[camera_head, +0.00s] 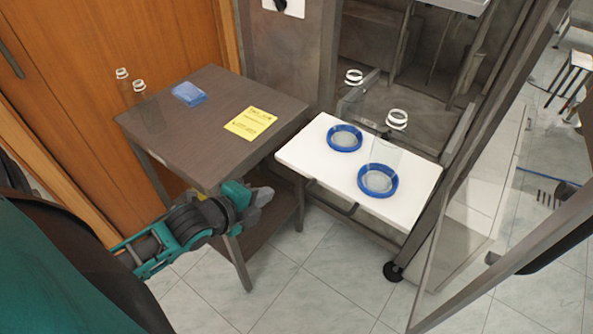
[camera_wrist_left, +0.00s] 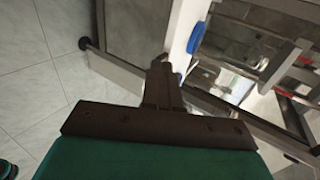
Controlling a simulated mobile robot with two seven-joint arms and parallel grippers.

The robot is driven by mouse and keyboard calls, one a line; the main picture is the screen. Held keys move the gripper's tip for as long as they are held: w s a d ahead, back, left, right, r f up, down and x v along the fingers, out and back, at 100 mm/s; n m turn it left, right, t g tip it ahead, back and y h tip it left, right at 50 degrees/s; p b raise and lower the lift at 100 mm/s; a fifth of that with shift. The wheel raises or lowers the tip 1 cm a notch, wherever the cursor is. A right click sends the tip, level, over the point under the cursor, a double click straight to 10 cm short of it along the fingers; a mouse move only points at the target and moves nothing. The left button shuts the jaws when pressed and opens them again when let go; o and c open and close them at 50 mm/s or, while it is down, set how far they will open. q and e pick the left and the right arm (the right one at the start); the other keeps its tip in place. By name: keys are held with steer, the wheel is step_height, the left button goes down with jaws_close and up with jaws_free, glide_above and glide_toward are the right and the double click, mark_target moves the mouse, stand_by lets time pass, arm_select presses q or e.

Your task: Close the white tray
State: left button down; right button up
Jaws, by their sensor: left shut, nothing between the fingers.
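The white tray (camera_head: 416,178) sticks out from the machine's opening, in the right half of the head view. It bears two blue ring holders (camera_head: 345,138) with clear bottles with white necks (camera_head: 397,119) standing in them. A dark handle bar (camera_head: 330,197) runs below its front edge. My left gripper (camera_head: 264,196) is shut and empty, to the left of the tray and apart from it. In the left wrist view the gripper (camera_wrist_left: 160,64) has its fingers together, and the white tray edge (camera_wrist_left: 183,38) shows beyond them. My right gripper is not in view.
A dark brown table (camera_head: 215,145) stands left of the tray, close to my left gripper. It holds clear bottles (camera_head: 140,88), a blue item (camera_head: 189,94) and a yellow note (camera_head: 250,122). An open glass door (camera_head: 470,220) is on the right. The tiled floor in front is free.

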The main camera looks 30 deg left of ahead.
arm_select(q)
steer(key=b, duration=0.2)
glide_toward(303, 172)
step_height(303, 172, down, 3)
steer(key=w, duration=0.4)
steer(key=shift+w+d+f, duration=0.15)
steer(key=shift+w+f, duration=0.05)
steer(key=shift+f, duration=0.05)
steer(key=shift+w, duration=0.55)
